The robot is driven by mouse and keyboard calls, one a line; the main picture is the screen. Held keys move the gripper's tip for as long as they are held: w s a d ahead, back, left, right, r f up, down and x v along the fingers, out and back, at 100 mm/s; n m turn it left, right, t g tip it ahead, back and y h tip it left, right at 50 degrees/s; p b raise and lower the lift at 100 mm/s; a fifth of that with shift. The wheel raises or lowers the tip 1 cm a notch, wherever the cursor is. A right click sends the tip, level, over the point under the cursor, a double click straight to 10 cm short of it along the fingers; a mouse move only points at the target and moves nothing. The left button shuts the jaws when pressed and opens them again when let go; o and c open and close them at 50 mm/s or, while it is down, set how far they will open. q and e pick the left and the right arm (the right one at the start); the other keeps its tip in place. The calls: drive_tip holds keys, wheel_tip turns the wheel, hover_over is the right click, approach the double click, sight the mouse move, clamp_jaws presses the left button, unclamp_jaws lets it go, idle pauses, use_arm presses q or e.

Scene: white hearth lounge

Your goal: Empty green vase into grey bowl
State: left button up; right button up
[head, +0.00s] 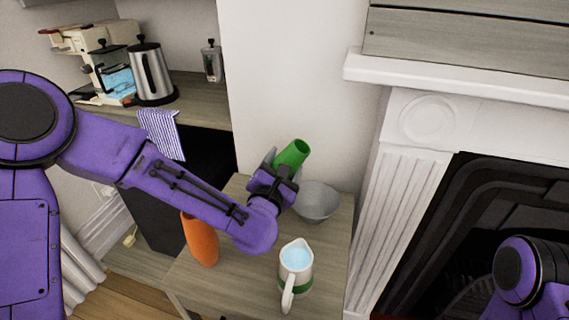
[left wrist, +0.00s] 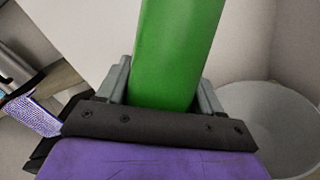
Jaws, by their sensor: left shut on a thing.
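The green vase (head: 292,153) is held in my left gripper (head: 275,172), tilted a little to the right with its open mouth up. In the left wrist view the green vase (left wrist: 178,50) stands between the two grey fingers of my left gripper (left wrist: 165,85). The grey bowl (head: 318,203) sits on the small wooden table, just right of the gripper, partly hidden by it. The bowl also shows at the right of the left wrist view (left wrist: 270,125) and looks empty there. The vase's contents cannot be seen. My right gripper is out of view; only part of that arm shows.
On the wooden table (head: 235,285) stand an orange vase (head: 201,240) and a white jug (head: 296,275) with bluish liquid, both near my left forearm. A counter with a kettle (head: 150,75) is behind left. The white fireplace (head: 365,230) borders the right.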

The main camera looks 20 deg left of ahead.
use_arm(q)
drive_tip(key=shift+a+f+m+b, duration=0.25)
drive_tip(key=shift+f+m+b, duration=0.2)
drive_tip(key=shift+f, duration=0.4)
drive_tip(key=shift+a+r+m+p, duration=0.4)
drive_tip(key=shift+r+m+p, duration=0.45)
drive_tip(key=shift+p, duration=0.2)
drive_tip(key=shift+a+r+m+p, duration=0.15)
drive_tip(key=shift+r+m+p, duration=0.25)
drive_tip(key=shift+r+p, duration=0.5)
drive_tip(key=shift+a+r+m+p, duration=0.1)
drive_tip(key=shift+r+m+p, duration=0.3)
drive_tip(key=shift+r+p, duration=0.5)
drive_tip(key=shift+a+r+m+p, duration=0.2)
drive_tip(key=shift+r+m+p, duration=0.1)
drive_tip(key=shift+m, duration=0.4)
drive_tip(key=shift+a+f+m, duration=0.1)
drive_tip(key=shift+f+m, duration=0.2)
drive_tip(key=shift+m, duration=1.6)
drive_tip(key=shift+f+b, duration=2.6)
drive_tip(key=shift+f, duration=0.55)
drive_tip(key=shift+r+p, duration=0.3)
drive_tip(key=shift+s+r+m+p, duration=0.2)
drive_tip(key=shift+r+m+p, duration=0.15)
drive_tip(key=shift+m, duration=0.25)
drive_tip(key=shift+f, duration=0.1)
